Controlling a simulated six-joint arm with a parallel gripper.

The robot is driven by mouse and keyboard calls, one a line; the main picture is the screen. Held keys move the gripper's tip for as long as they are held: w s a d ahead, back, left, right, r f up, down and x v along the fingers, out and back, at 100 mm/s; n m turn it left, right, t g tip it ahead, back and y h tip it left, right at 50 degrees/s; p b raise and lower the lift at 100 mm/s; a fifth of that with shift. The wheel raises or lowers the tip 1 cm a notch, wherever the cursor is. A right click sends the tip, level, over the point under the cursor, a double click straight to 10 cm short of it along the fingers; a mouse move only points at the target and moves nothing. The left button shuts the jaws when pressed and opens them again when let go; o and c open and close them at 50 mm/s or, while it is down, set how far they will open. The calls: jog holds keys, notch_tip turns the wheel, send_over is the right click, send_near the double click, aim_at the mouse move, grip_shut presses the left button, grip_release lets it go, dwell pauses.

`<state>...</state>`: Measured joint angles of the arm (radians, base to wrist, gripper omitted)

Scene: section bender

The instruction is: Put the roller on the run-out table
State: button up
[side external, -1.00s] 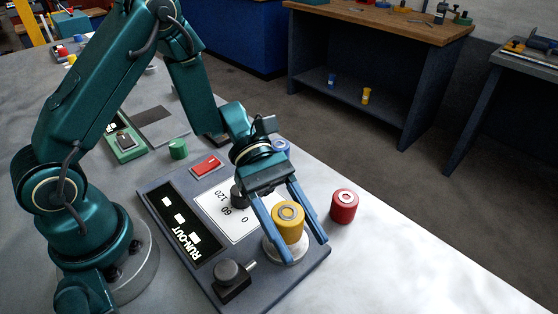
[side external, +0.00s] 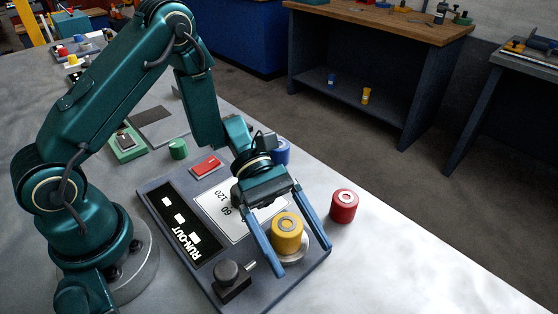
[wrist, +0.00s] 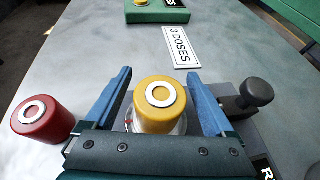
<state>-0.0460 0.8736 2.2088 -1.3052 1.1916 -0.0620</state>
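A yellow roller (side external: 287,235) with a pale ring on its top stands upright on the pale round plate (side external: 302,251) of the grey run-out unit (side external: 190,262). In the wrist view the yellow roller (wrist: 155,105) stands between the fingers, with the plate's edge showing around its foot. I cannot tell whether it is exactly centred. My gripper (side external: 302,261) is open, one finger on each side of the roller, with a visible gap on both sides in the wrist view. A red roller (side external: 344,206) stands to the right, and a blue roller (side external: 281,151) stands behind the gripper.
A green cylinder (side external: 178,149) and a green device (side external: 126,144) stand farther back. The table to the right of the red roller is clear.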

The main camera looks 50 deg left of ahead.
jog(key=shift+r, duration=0.15)
jog(key=shift+w+a+r, duration=0.15)
jog(key=shift+a, duration=0.15)
jog(key=v, duration=1)
jog(key=shift+a, duration=0.15)
jog(key=shift+a+r, duration=0.2)
jog(key=shift+a, duration=0.2)
jog(key=shift+r+m+y, duration=0.25)
jog(key=shift+m+y, duration=0.15)
jog(key=s+a+r+m+t+y, duration=0.4)
jog(key=s+r+m+t+y, duration=0.3)
jog(key=m+y, duration=0.5)
jog(key=s+m+t, duration=0.1)
jog(key=m, duration=0.2)
jog(key=shift+s+a, duration=0.25)
jog(key=shift+s, duration=0.1)
